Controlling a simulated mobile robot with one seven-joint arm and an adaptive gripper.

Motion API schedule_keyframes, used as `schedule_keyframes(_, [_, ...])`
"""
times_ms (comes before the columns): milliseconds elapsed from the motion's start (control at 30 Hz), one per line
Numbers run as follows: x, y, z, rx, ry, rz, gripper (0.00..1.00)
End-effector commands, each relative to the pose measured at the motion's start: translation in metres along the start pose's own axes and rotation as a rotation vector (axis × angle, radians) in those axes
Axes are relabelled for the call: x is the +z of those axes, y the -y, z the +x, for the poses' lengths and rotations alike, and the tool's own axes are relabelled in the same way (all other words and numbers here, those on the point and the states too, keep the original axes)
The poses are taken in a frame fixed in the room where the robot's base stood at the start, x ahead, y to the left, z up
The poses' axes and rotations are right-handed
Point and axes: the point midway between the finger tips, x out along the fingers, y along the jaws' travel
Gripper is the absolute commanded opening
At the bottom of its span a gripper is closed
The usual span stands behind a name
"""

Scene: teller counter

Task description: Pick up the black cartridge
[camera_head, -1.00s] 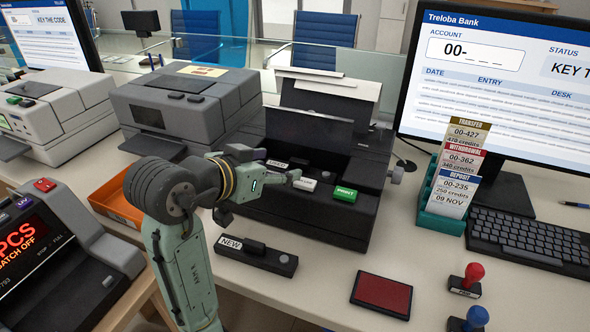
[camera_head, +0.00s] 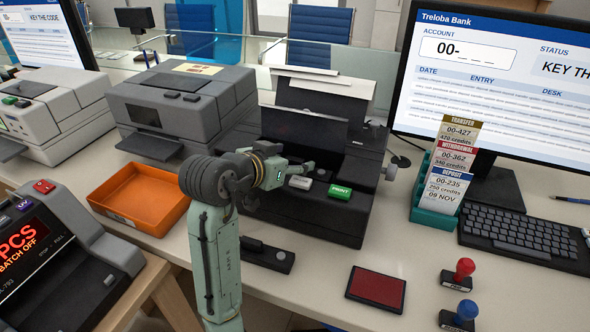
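A black cartridge (camera_head: 270,258) lies flat on the counter in front of the open black printer (camera_head: 315,218). My forearm hides its left part, where a "NEW" label showed earlier. My gripper (camera_head: 305,168) is above the printer's open bay, behind and above that cartridge and apart from it. The bay is dark and partly hidden by my wrist, so I cannot tell what lies in it. The fingers are small in this view, and I cannot tell whether they are open or shut.
An orange tray (camera_head: 180,203), empty where visible, stands left of my arm. A red ink pad (camera_head: 376,289), two stamps (camera_head: 464,270) and a teal slip holder (camera_head: 436,218) are to the right. The printer's lid (camera_head: 305,133) stands raised behind my gripper.

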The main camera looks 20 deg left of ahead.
Motion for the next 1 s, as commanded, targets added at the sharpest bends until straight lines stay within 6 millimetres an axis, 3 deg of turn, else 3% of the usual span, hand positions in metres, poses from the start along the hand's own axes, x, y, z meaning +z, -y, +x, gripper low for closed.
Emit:
schedule_keyframes(733, [-0.0001, 0.0000, -0.0005, 0.000, 0.000, 0.000, 0.10])
schedule_keyframes(1000, [-0.0015, 0.0000, -0.0011, 0.000, 0.000, 0.000, 0.09])
